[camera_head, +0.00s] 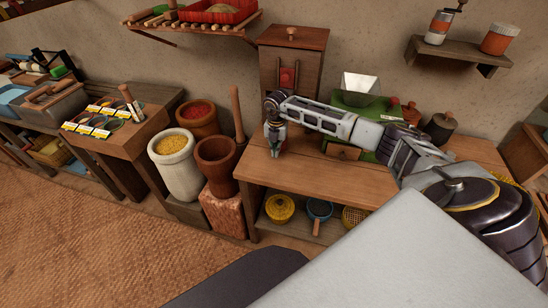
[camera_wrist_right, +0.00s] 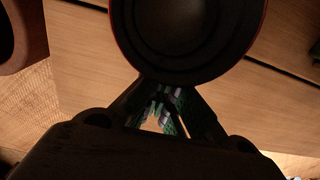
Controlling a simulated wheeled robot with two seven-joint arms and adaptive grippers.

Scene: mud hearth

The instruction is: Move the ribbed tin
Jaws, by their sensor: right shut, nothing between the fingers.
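A round, dark thing with a thin red rim (camera_wrist_right: 188,35) fills the top of the right wrist view, seen from above on the wooden table. It may be the ribbed tin, but no ribs show. My right gripper (camera_head: 276,149) points down over the left end of the table in the head view. Its fingers (camera_wrist_right: 162,112) are shut and empty, just below the round thing in the wrist picture. I cannot tell whether they touch it. In the head view the gripper and arm hide most of that spot. My left gripper is not in view.
A dark lidded pot (camera_head: 440,127) stands farther right. A brown mortar (camera_head: 216,172) stands left of the table. The table's front (camera_head: 340,184) is clear.

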